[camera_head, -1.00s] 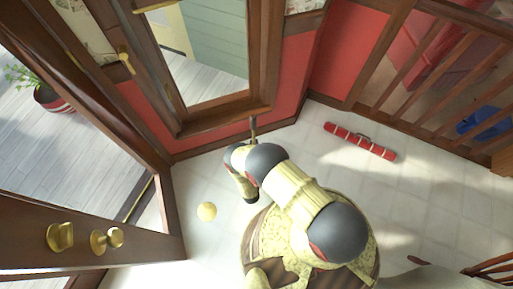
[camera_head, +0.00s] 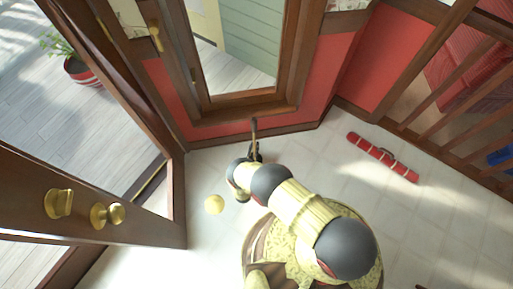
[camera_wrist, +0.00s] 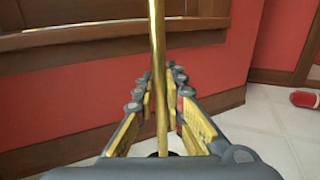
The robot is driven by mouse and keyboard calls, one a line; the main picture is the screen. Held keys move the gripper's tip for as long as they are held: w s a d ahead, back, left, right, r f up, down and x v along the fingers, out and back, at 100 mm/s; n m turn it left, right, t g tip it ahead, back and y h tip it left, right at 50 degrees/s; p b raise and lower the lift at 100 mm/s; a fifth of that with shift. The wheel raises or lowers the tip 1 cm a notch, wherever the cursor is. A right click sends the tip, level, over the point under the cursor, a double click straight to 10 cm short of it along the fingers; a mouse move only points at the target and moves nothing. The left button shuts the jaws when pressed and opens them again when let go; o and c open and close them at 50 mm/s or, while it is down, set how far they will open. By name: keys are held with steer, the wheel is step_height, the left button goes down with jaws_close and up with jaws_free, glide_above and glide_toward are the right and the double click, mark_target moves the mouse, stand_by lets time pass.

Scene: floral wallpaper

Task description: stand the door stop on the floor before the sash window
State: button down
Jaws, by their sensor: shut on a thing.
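The door stop appears to be the upright, slim brass rod (camera_wrist: 158,60) between my gripper's fingers. In the head view its thin upper part (camera_head: 254,127) shows against the wall's foot. My gripper (camera_wrist: 160,105) is shut on the rod; it also shows in the head view (camera_head: 254,152), low in front of the window. The rod's lower end is mostly hidden by my gripper, so I cannot tell whether it touches the floor (camera_head: 315,165). The sash window (camera_head: 245,104) has a brown wooden frame in the red wall, just beyond the rod.
A red rolled bundle (camera_head: 383,157) lies on the floor to the right, near a wooden railing (camera_head: 455,145). An open brown door (camera_head: 150,225) stands at left, with a potted plant (camera_head: 82,73) outside. Tiles between are clear.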

steer(key=shift+w+a+f+b, duration=0.15)
steer(key=shift+f+b, duration=0.5)
steer(key=shift+f, duration=0.95)
steer(key=c, duration=2)
jaws_free()
steer(key=shift+s+f, duration=0.1)
steer(key=shift+s, duration=0.1)
steer(key=shift+o, duration=0.8)
steer(key=p+v, duration=0.2)
steer(key=v, duration=1)
